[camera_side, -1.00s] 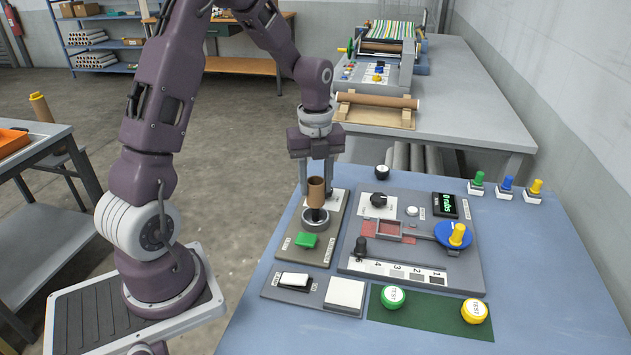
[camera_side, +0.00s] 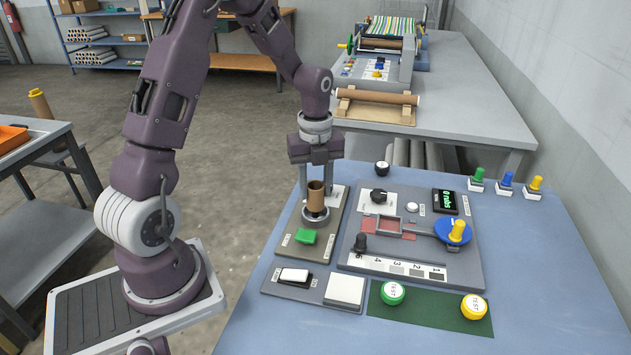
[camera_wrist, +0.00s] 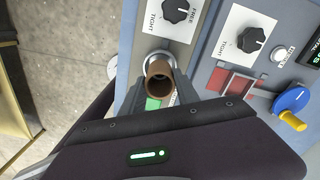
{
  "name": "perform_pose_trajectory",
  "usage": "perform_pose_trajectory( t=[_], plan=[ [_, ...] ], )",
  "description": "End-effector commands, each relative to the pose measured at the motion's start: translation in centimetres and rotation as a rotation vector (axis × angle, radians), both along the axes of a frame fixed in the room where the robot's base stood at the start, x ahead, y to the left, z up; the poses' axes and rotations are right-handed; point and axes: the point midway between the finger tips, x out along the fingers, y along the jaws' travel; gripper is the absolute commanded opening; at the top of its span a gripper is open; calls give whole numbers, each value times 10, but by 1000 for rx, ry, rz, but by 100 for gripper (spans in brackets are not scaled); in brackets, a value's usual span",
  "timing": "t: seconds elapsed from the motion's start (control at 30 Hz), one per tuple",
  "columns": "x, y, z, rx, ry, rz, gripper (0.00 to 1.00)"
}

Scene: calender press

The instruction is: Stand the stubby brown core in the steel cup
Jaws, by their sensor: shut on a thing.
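The stubby brown core (camera_side: 316,195) is a short, hollow, upright tube. My gripper (camera_side: 317,184) is shut on it from above, one finger on each side. The core's lower end is at the steel cup (camera_side: 315,217), a round grey ring on the small grey panel. From the side the core meets the cup's mouth; how deep it sits inside cannot be told. In the wrist view the core (camera_wrist: 158,76) shows its open top between the fingers, with the cup's pale rim (camera_wrist: 160,56) just behind it.
A larger control panel (camera_side: 365,250) with knobs and a blue disc (camera_side: 450,234) stands to the right. A white-topped scale-like pad (camera_side: 345,290) is nearer.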

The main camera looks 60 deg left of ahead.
Motion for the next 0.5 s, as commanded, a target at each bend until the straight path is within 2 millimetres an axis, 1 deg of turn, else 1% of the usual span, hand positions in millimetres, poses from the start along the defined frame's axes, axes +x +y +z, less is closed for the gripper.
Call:
perform_pose_trajectory(
  t=[0.2,0.5],
  plan=[
    [0,0,-9,-1,0,1,0],
    [0,0,-9,-1,0,1,0]
  ],
)
